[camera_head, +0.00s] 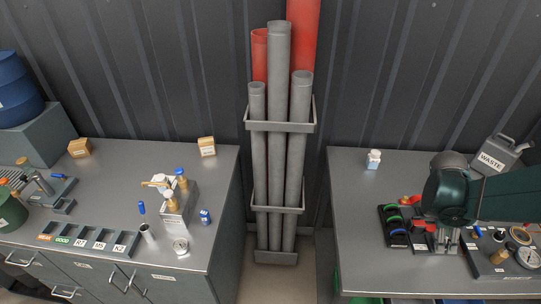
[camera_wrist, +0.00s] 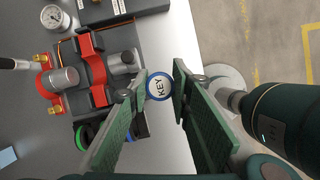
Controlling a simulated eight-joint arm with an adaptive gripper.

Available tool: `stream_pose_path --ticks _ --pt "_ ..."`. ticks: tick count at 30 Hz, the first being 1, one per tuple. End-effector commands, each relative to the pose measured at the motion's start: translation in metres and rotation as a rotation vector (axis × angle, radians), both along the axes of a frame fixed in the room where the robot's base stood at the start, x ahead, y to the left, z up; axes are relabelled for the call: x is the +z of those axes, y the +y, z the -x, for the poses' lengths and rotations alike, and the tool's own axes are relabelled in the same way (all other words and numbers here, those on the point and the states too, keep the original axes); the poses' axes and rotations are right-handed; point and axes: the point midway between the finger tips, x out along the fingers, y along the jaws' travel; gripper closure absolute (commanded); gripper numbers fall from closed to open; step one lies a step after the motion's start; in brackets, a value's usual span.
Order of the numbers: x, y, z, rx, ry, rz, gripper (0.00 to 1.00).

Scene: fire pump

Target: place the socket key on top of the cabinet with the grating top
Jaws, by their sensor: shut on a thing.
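My gripper (camera_head: 447,240) is above the front part of the right-hand grey bench, pointing down. In the wrist view its two green fingers (camera_wrist: 162,78) are shut on the socket key (camera_wrist: 159,87), whose round white end with a blue rim reads KEY. The rest of the key is hidden beneath that end, and I cannot make the key out in the head view. In the wrist view the key appears over the bench edge area, beside a red and grey fixture (camera_wrist: 92,70).
The right bench (camera_head: 360,210) also holds a black tray with coloured rings (camera_head: 394,229), a WASTE can (camera_head: 494,158) and a small white bottle (camera_head: 374,159). Grey pipes (camera_head: 277,110) stand in a rack between the benches. The left bench (camera_head: 110,170) carries several items.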

Motion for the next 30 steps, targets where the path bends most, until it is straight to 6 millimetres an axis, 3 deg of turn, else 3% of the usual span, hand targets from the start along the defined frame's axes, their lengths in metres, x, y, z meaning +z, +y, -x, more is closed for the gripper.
stream_pose_path --ticks 14,30 --pt "0.000 0.072 -0.104 0.041 -0.005 -0.014 0.91" --pt "-0.004 0.187 -0.203 0.085 -0.008 -0.023 0.91"
